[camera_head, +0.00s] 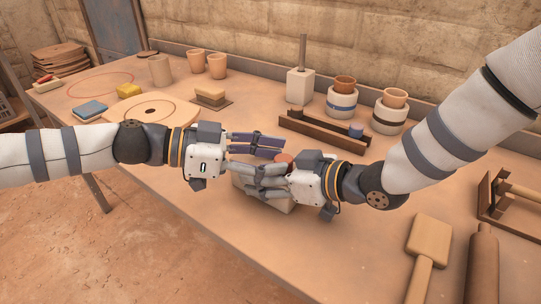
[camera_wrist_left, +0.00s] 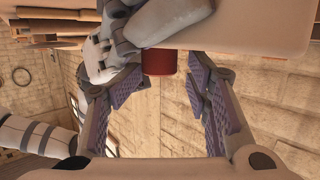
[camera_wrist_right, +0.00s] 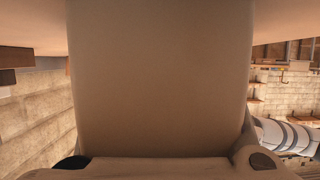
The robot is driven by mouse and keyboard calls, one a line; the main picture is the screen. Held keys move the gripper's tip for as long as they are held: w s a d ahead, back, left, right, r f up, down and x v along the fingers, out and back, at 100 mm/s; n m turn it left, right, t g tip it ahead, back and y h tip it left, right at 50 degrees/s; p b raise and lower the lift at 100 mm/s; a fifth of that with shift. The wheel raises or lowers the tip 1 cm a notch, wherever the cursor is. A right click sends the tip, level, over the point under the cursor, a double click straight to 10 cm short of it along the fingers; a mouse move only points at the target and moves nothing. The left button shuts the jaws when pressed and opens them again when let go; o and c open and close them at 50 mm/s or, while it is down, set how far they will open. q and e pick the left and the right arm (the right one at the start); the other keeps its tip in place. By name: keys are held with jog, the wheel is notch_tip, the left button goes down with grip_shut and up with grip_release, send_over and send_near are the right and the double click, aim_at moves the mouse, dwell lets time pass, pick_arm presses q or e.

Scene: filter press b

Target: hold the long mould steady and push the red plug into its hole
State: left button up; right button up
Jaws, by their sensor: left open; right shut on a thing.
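The pale long mould (camera_head: 282,205) stands near the table's front edge, largely hidden behind my grippers. It fills the middle of the right wrist view (camera_wrist_right: 160,85) and shows at the top of the left wrist view (camera_wrist_left: 250,22). My right gripper (camera_head: 243,172) is shut on the mould. In the left wrist view the plug (camera_wrist_left: 160,62) lies between the fingertips of my left gripper (camera_head: 281,148). That gripper is open, with a gap beside the plug. The hole is hidden.
A dark wooden rail (camera_head: 318,131) lies behind the grippers, with striped pots (camera_head: 342,103) and a block with an upright rod (camera_head: 301,85) beyond. A wooden mallet (camera_head: 429,243) lies at the right. A round board (camera_head: 151,110) lies at the left. The front-middle table is clear.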

pick_arm(q)
jog(key=shift+s+f, duration=0.2)
jog(key=shift+f, duration=0.1)
pick_arm(e)
jog(key=shift+w+d, duration=0.1)
pick_arm(q)
jog(key=w+v, duration=0.1)
jog(key=v, duration=0.7)
jog(key=shift+s+r, duration=0.25)
jog(key=shift+s, duration=0.15)
pick_arm(e)
jog(key=o, duration=1.7)
jog(key=shift+o, duration=0.2)
